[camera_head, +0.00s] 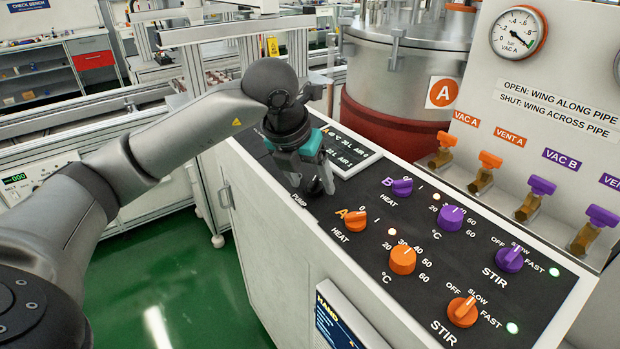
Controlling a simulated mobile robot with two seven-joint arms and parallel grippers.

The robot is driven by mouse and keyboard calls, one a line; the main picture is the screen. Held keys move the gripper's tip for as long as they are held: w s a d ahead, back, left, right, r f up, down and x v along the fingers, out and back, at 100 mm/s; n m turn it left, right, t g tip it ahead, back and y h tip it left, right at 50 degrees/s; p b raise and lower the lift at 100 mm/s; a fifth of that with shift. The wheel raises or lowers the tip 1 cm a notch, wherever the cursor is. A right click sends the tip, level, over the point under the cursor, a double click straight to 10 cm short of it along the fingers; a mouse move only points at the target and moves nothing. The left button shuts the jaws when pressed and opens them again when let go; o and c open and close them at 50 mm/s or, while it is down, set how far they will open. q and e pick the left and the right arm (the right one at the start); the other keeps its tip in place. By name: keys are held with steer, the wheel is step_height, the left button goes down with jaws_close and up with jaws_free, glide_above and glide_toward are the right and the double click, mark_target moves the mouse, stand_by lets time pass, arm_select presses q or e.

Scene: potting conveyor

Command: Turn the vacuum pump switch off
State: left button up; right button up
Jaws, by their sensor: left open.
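My left gripper (311,182) comes in from the left and points down over the far left end of the black control panel (437,278). It is open, with its fingertips low over the panel beside the printed word PUMP. A dark shape shows between and behind the fingers. I cannot tell whether it is the vacuum pump switch or part of the gripper, and the switch's setting is hidden. I cannot tell whether the fingers touch anything. My right gripper is not in view.
Purple HEAT knob (402,187) and orange HEAT knob (355,221) sit right of the gripper, with temperature and STIR knobs farther right. A small display (345,150) is just behind. A steel vessel (410,85), valves and a gauge (518,32) stand at the back.

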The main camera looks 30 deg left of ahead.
arm_select(q)
steer(key=p+v, duration=0.1)
steer(key=v, duration=1.4)
